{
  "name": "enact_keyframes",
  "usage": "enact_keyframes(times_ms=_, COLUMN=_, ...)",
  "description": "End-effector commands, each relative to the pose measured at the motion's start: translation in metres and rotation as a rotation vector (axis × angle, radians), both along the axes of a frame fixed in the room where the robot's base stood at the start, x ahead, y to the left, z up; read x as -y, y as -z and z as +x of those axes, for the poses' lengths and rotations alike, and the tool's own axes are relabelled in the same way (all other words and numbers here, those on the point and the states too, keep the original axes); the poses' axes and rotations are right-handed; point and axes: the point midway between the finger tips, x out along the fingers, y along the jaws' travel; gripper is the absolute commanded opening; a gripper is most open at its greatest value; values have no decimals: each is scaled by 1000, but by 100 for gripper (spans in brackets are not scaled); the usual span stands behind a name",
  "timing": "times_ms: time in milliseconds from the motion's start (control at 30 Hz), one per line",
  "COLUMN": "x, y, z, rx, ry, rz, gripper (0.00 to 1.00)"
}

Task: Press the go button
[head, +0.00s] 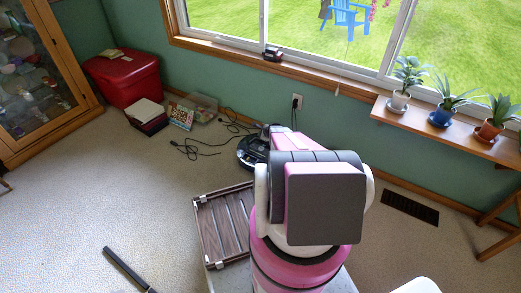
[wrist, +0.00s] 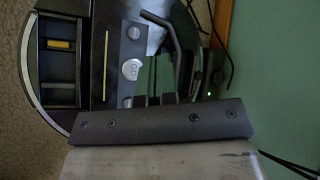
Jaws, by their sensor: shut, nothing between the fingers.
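The go button (wrist: 131,69) is a round grey button marked GO on the black robot vacuum (wrist: 90,75). In the head view the robot vacuum (head: 246,152) sits on the carpet by the wall, partly hidden behind my arm. In the wrist view my gripper (wrist: 155,58) shows as narrow dark fingers, shut and empty, above a dark bar with screws. The fingers appear just right of the go button in the picture. I cannot tell whether they touch the vacuum. In the head view my arm hides the gripper.
The green wall (wrist: 275,75) and a small green light are close on the right in the wrist view. Black cables (head: 200,145) lie left of the vacuum. A brown slatted panel (head: 224,220) and a plant shelf (head: 450,130) flank my arm.

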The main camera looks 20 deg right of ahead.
Motion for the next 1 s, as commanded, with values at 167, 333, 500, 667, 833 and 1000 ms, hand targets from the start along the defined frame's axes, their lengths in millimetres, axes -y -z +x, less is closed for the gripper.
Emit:
enact_keyframes(times_ms=167, x=0, y=3, z=0, rx=-1, ry=-1, rz=0, gripper=0)
enact_keyframes(times_ms=333, x=0, y=18, z=1, rx=-1, ry=-3, rz=-2, gripper=0)
enact_keyframes(times_ms=500, x=0, y=41, z=1, rx=-1, ry=-2, rz=-1, gripper=0)
enact_keyframes(times_ms=667, x=0, y=60, z=1, rx=0, ry=-2, rz=-1, gripper=0)
enact_keyframes(times_ms=833, x=0, y=77, z=1, rx=-1, ry=-2, rz=-1, gripper=0)
enact_keyframes(times_ms=1000, x=0, y=86, z=1, rx=0, ry=-3, rz=-2, gripper=0)
